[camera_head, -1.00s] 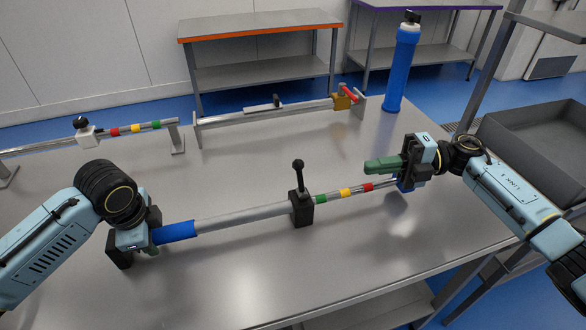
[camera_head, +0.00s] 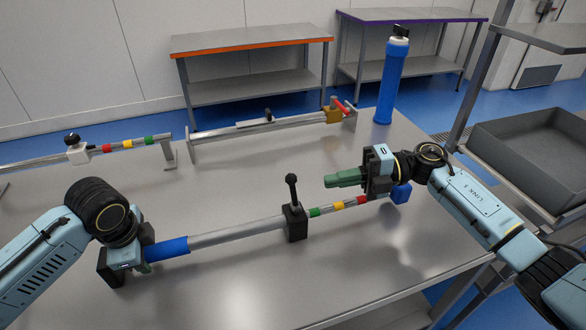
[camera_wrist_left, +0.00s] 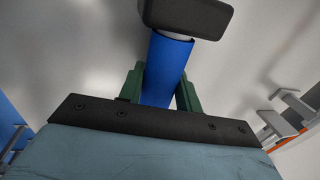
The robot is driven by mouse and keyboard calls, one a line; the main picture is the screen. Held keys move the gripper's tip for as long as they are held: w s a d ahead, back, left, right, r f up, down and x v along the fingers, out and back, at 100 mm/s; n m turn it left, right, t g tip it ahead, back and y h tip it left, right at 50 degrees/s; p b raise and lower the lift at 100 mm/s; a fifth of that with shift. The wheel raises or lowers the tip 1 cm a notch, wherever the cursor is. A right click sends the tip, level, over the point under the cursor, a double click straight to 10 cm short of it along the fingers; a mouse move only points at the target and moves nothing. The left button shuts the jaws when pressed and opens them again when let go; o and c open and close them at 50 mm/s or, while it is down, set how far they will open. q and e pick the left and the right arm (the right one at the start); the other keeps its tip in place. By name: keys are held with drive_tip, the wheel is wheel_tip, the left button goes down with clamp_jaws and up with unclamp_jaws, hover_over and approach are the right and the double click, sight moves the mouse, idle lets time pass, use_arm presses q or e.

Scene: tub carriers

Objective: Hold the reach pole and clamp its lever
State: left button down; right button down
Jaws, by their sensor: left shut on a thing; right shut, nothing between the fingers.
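The reach pole (camera_head: 238,231) is a grey tube lying across the table, with a blue grip (camera_head: 166,249) at its left end and a blue piece (camera_head: 400,193) at its right end. Green, yellow and red bands mark its thinner right section. A black clamp (camera_head: 295,223) sits mid-pole, its black lever (camera_head: 291,188) standing upright. My left gripper (camera_head: 147,262) is shut on the blue grip; its green fingers lie either side of the grip (camera_wrist_left: 165,70) in the left wrist view. My right gripper (camera_head: 328,181) is shut and empty, its green fingers pointing left, just right of the lever.
Another pole with a white clamp (camera_head: 77,152) and one with a gold clamp (camera_head: 332,115) rest on stands behind. A blue cylinder (camera_head: 390,85) stands at the table's back right. A dark grey bin (camera_head: 535,150) is at the right. The front of the table is clear.

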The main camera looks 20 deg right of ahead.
sight(294, 183)
drive_tip(key=x, duration=0.5)
drive_tip(key=shift+a, duration=0.3)
drive_tip(key=shift+a+r+h, duration=0.1)
drive_tip(key=shift+a+h, duration=0.15)
drive_tip(key=shift+h, duration=0.05)
drive_tip(key=a+h, duration=0.1)
drive_tip(key=h, duration=0.1)
drive_tip(key=shift+a+r+n+h, duration=0.25)
drive_tip(key=shift+a+n+h, duration=0.15)
drive_tip(key=a+h, duration=0.1)
drive_tip(key=h, duration=0.1)
drive_tip(key=a+h, duration=0.2)
drive_tip(key=shift+f+g, duration=0.15)
drive_tip(key=shift+g, duration=0.25)
drive_tip(key=h, duration=0.1)
drive_tip(key=a+h, duration=0.1)
drive_tip(key=h, duration=0.1)
drive_tip(key=shift+a+f+n, duration=0.25)
drive_tip(key=shift+f+n, duration=0.15)
drive_tip(key=h, duration=0.1)
drive_tip(key=a+f+h, duration=0.1)
drive_tip(key=h, duration=0.1)
drive_tip(key=shift+a+f, duration=0.1)
drive_tip(key=shift+a, duration=0.1)
drive_tip(key=shift+a+f, duration=0.2)
drive_tip(key=shift+f, duration=0.1)
drive_tip(key=shift+a+f, duration=0.1)
drive_tip(key=shift+f, duration=0.1)
drive_tip(key=shift+r, duration=0.1)
